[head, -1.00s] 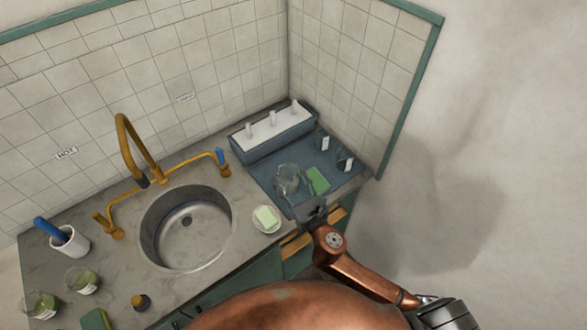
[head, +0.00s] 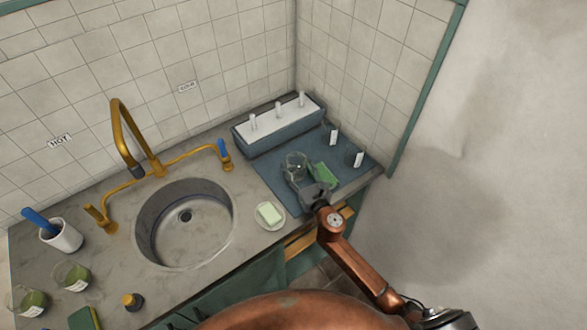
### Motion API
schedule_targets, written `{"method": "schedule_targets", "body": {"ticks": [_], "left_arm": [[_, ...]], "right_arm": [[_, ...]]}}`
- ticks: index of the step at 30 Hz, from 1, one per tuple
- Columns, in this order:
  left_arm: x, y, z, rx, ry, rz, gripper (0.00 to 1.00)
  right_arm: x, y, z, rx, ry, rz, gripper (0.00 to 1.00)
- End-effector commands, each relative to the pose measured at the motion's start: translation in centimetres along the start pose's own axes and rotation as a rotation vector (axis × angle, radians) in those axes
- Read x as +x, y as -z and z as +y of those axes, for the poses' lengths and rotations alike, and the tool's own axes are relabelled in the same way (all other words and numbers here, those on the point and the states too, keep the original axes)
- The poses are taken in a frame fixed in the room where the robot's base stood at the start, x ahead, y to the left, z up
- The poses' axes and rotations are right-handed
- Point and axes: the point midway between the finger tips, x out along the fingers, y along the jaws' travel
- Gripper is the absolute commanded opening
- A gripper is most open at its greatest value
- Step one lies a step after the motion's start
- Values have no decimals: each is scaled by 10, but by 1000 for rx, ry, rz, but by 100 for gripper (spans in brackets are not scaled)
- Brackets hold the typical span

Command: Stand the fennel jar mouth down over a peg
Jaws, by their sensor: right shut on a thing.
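A clear glass jar (head: 296,165) is at my right gripper (head: 308,185), over the blue mat right of the sink. The gripper is shut on it; its fingertips are partly hidden. I cannot read a label on the jar, nor tell which way its mouth faces or whether it touches the mat. Behind it, a blue-grey rack (head: 279,139) with a white top bears three upright white pegs: left (head: 253,122), middle (head: 279,109) and right (head: 302,99). All three pegs are bare. My left gripper is not in view.
The blue mat (head: 270,178) bears a green cloth (head: 325,174) and two small dark items with white tags (head: 357,158). A soap dish (head: 270,215) sits beside the sink (head: 186,224). Jars with green contents (head: 73,277) stand far left. Tiled walls close the corner behind the rack.

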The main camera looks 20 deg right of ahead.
Motion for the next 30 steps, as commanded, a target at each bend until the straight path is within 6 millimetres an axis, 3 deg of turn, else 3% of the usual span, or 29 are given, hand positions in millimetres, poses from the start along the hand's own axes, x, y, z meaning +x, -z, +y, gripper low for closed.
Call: {"method": "schedule_targets", "body": {"ticks": [12,13,20,30], "left_arm": [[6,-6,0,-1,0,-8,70],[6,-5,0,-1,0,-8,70],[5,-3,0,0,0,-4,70],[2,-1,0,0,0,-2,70]], "right_arm": [[0,7,0,-2,0,-3,19],[0,7,0,-1,0,-2,53],[0,6,0,-1,0,-2,69],[0,2,0,-1,0,-3,69]]}}
